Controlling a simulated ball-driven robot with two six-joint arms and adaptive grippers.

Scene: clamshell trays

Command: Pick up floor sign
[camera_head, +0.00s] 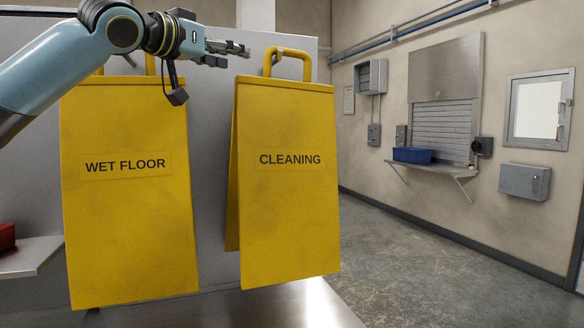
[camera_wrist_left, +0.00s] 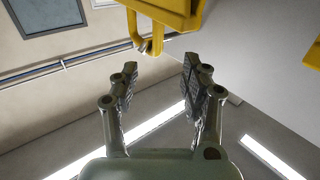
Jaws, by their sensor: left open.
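Two yellow floor signs show in the head view. The one reading "WET FLOOR" (camera_head: 128,215) is on the left, and the one reading "CLEANING" (camera_head: 288,210) is on the right. Each has a yellow loop handle on top. My left gripper (camera_head: 222,53) is at the height of the CLEANING sign's handle (camera_head: 270,62), a little to its left and apart from it. In the left wrist view the gripper (camera_wrist_left: 155,88) is open and empty, with a yellow handle (camera_wrist_left: 131,30) just beyond its fingertips. My right gripper is not in view.
A grey panel (camera_head: 215,120) stands behind the signs. A red object (camera_head: 6,236) lies on a shelf (camera_head: 30,257) at the far left. A blue bin (camera_head: 412,155) sits on a wall ledge at the right. The floor (camera_head: 420,260) to the right is clear.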

